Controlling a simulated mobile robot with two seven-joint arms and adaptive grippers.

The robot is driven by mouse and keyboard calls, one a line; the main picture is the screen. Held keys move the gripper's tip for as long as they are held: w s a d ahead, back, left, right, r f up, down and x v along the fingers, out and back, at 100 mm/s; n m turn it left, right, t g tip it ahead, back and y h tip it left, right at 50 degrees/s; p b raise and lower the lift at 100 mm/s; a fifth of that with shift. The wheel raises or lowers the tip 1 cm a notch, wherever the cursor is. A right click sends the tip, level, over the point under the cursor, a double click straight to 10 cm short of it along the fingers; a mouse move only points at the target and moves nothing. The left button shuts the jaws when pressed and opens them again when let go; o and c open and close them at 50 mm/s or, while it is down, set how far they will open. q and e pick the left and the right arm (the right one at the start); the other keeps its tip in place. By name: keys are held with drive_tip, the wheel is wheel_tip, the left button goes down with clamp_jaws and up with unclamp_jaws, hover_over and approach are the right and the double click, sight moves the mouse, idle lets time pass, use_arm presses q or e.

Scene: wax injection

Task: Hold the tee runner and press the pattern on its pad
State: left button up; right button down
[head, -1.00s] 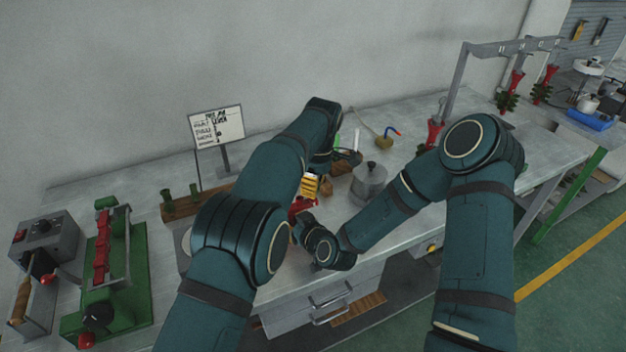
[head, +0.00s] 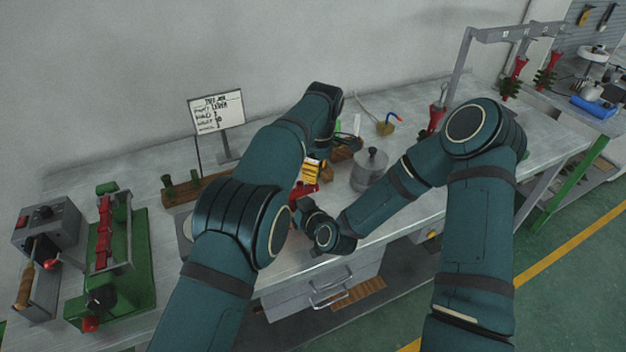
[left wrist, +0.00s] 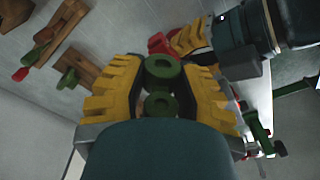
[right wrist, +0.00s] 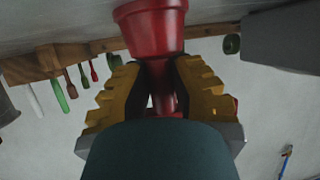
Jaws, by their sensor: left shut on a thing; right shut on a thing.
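A red tee runner (right wrist: 150,25) with a flared cup and a narrow stem shows in the right wrist view. My right gripper (right wrist: 160,70) is shut on its stem. In the head view a red part of the runner (head: 302,190) shows just below yellow fingers. A green pattern (left wrist: 162,70) with two ring-like ends shows in the left wrist view, and my left gripper (left wrist: 163,85) is shut on it. In the head view my left gripper (head: 314,171) is close above the runner. My right gripper's fingers are largely hidden there. I cannot tell whether pattern and runner touch.
A lidded grey pot (head: 370,172) stands right of the grippers. A wooden rack (head: 190,192) with green pieces is to the left. A green machine with red parts (head: 125,255) and a grey box (head: 48,225) stand at far left. The bench's right part is mostly clear.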

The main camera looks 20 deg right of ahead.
use_arm(q)
drive_tip(key=shift+f, duration=0.6)
idle(2.3)
drive_tip(key=o, duration=1.6)
drive_tip(key=shift+o, duration=0.2)
drive_tip(key=shift+r, duration=0.15)
drive_tip(key=shift+r, duration=3.4)
use_arm(e)
drive_tip(key=c, duration=0.9)
unclamp_jaws()
drive_tip(key=shift+o, duration=0.2)
